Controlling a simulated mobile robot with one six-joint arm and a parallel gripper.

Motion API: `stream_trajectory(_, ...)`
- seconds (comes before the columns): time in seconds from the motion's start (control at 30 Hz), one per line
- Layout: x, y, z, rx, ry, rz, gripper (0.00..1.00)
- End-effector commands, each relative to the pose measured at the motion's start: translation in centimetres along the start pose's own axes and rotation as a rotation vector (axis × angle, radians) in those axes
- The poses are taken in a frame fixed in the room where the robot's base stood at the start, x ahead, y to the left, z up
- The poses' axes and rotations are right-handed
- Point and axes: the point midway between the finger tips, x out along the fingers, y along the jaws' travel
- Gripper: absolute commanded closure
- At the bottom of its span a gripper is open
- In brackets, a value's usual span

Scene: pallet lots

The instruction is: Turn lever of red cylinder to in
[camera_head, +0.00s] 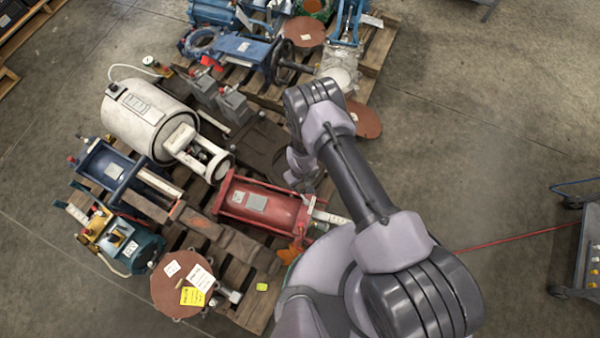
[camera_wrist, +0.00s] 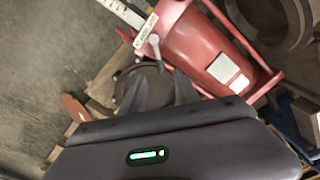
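The red cylinder (camera_head: 262,203) lies on the pallet in the head view, left of and below my wrist. In the wrist view the red cylinder (camera_wrist: 205,48) fills the upper middle, with a white label on its side. A small grey lever with a rounded end (camera_wrist: 155,42) stands at its left end, by a white strip with lettering. My gripper (camera_wrist: 160,88) shows two dark fingers, spread apart with nothing between them. The lever is just beyond the fingertips in the picture; I see no contact.
A white tank (camera_head: 140,115) and blue units (camera_head: 110,170) stand left on the same pallet (camera_head: 255,312). A brown disc with tags (camera_head: 180,285) lies at the near edge. Blue machinery (camera_head: 240,48) crowds the far pallet. The concrete floor to the right is clear up to a cart (camera_head: 585,250).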

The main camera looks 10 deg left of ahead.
Motion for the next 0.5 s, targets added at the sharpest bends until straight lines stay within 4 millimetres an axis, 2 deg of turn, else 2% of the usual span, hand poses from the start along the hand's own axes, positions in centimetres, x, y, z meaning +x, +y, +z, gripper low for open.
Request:
stream_trajectory(0.03, -2.1, 0.0, -0.1, 0.000, 0.001, 0.000, 0.62)
stream_trajectory(0.2, -6.2, 0.0, -0.1, -0.001, 0.002, 0.001, 0.62)
stream_trajectory(0.33, -8.2, 0.0, 0.0, -0.001, 0.001, 0.001, 0.62)
stream_trajectory(0.5, -9.4, 0.0, 0.0, 0.000, 0.000, 0.000, 0.62)
